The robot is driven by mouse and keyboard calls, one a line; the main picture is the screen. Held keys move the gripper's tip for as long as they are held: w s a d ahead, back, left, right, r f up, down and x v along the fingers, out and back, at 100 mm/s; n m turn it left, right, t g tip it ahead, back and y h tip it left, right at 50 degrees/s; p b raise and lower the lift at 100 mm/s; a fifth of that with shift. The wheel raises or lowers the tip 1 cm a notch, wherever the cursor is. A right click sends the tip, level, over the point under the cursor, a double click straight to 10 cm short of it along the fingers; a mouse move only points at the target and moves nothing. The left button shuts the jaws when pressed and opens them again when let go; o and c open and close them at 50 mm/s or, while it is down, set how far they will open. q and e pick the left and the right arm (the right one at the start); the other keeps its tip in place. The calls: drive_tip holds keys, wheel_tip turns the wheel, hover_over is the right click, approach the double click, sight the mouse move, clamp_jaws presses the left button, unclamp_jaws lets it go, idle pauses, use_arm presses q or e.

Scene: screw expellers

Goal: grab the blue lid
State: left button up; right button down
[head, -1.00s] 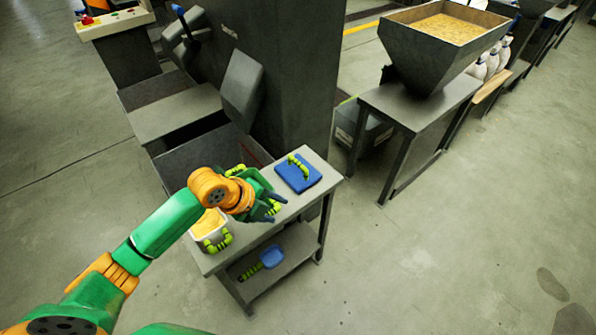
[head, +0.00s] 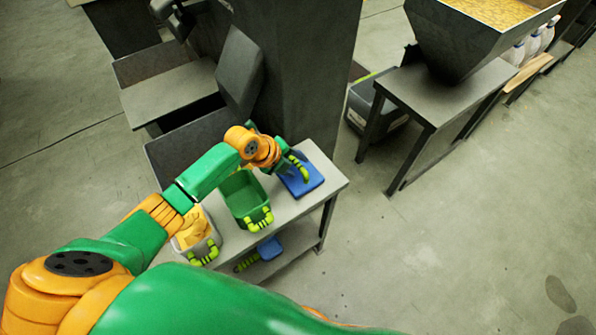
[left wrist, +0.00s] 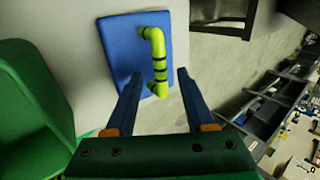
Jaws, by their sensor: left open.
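The blue lid (head: 304,184) lies flat at the right end of the small grey table. It has a yellow-green bent handle with black bands. In the left wrist view the lid (left wrist: 124,43) is just ahead, with its handle (left wrist: 158,62) standing up from it. My left gripper (head: 292,163) is over the lid's left side in the head view. In the left wrist view its two fingers (left wrist: 158,75) are open, with the handle's near end between them in the picture. I cannot tell if the fingers touch anything. My right gripper is not in view.
A green bin (head: 243,196) with a yellow-green handle stands left of the lid. A pale container (head: 198,235) with yellow contents stands farther left. A blue scoop (head: 268,248) lies on the shelf below. A dark pillar (head: 310,70) rises behind the table (head: 322,188).

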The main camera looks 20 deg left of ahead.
use_arm(q)
drive_tip(key=shift+w+f, duration=0.25)
drive_tip(key=shift+w, duration=0.05)
drive_tip(key=shift+s+r, duration=0.1)
drive_tip(key=shift+s, duration=0.05)
clamp_jaws()
idle(1.0)
